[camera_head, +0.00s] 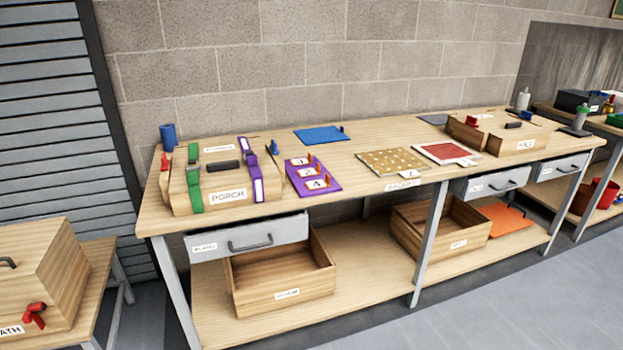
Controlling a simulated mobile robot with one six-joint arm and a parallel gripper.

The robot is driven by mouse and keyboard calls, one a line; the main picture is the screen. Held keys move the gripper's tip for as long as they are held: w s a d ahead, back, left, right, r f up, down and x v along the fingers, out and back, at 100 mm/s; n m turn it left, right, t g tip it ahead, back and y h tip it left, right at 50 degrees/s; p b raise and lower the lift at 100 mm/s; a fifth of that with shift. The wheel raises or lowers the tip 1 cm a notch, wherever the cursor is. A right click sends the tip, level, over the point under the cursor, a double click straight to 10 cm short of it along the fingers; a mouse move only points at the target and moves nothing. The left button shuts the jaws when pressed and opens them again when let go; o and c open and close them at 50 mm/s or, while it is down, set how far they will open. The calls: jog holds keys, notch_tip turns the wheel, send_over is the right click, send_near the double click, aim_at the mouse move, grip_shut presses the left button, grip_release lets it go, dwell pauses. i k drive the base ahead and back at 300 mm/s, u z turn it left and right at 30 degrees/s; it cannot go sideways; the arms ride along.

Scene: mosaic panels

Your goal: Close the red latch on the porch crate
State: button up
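The porch crate (240,207) is a wooden box with a PORCH label (227,195) on its front, standing at the left end of the workbench. A small red latch part (165,161) shows at the crate's left end, sticking up near the lid edge. It is too small to tell for sure whether it is open. A green strap (195,190) and a purple strap (258,188) run down the crate's front. A dark handle (223,165) sits on the lid. My gripper is not in view.
A purple board (318,188), blue mat (321,134) and mosaic panels (397,161) lie right of the crate. A blue cup (168,134) stands behind it. Another crate (40,270) with a red latch (35,315) is at lower left. Grey floor (480,290) is clear in front.

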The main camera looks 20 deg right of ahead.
aim_at(165, 162)
jog(key=k, duration=0.4)
jog(key=u, duration=0.05)
jog(key=i, duration=1.35)
jog(key=z, duration=0.55)
